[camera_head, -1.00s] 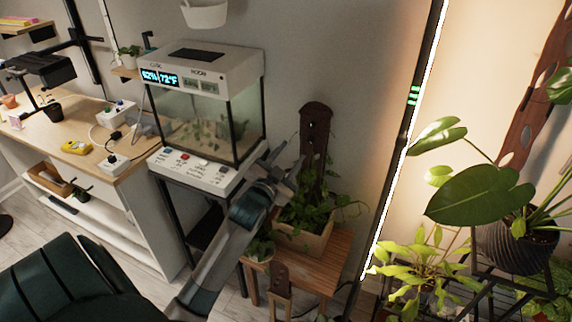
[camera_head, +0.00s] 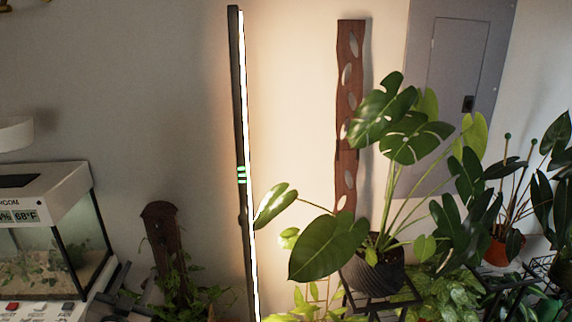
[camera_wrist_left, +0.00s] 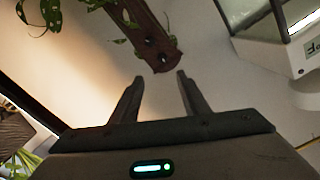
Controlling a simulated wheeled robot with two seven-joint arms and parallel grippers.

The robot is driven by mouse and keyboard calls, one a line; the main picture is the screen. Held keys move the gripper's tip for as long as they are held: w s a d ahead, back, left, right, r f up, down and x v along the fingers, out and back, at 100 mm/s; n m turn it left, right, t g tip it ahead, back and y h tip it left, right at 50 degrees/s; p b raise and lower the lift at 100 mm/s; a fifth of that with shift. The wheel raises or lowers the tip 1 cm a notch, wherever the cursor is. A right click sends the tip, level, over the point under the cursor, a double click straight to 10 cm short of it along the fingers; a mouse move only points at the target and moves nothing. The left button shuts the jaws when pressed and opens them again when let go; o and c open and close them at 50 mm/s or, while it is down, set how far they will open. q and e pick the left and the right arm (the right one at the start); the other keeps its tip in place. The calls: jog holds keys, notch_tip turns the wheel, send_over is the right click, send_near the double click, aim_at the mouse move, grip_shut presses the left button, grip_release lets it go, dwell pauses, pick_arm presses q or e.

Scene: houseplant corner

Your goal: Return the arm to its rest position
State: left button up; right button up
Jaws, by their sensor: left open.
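My left gripper (camera_head: 124,282) shows only in part at the lower left of the head view, in front of the right side of the terrarium (camera_head: 88,206). Most of my left arm is outside that view. In the left wrist view the two fingers of my left gripper (camera_wrist_left: 160,76) stand apart with nothing between them. A dark brown wooden plank (camera_wrist_left: 148,28) with holes shows beyond the fingertips, apart from them. My right gripper is in neither view.
The terrarium's control panel (camera_head: 50,312) is close to my left gripper. The brown plank (camera_head: 160,222) rises among leaves right of it. A tall lit lamp (camera_head: 238,130) stands further right, then a large potted plant (camera_head: 330,247).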

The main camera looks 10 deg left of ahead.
pick_arm(q)
jog(key=s+d+f+g+h, duration=0.1)
jog(key=s+d+f+g, duration=0.15)
jog(key=f, duration=0.25)
jog(key=s+d+f+g, duration=0.1)
jog(key=s+d+f, duration=0.2)
jog(key=f, duration=0.1)
jog(key=s+d+f+g+h, duration=0.1)
jog(key=s+d+f+g, duration=0.3)
jog(key=s, duration=0.6)
jog(key=s+d+f+n+g+h, duration=0.1)
jog(key=s+d+f+g, duration=0.2)
jog(key=s+d+f, duration=0.5)
jog(key=s+d+f+g+h, duration=0.1)
jog(key=s+d+f+g, duration=0.25)
jog(key=s, duration=0.75)
notch_tip(320, 180, down, 29)
jog(key=s+g, duration=0.1)
jog(key=s, duration=0.1)
jog(key=s+a+f+g, duration=0.1)
jog(key=s+a+f, duration=0.1)
jog(key=s+f, duration=1.4)
jog(key=shift+s+a, duration=0.3)
jog(key=shift+s, duration=0.65)
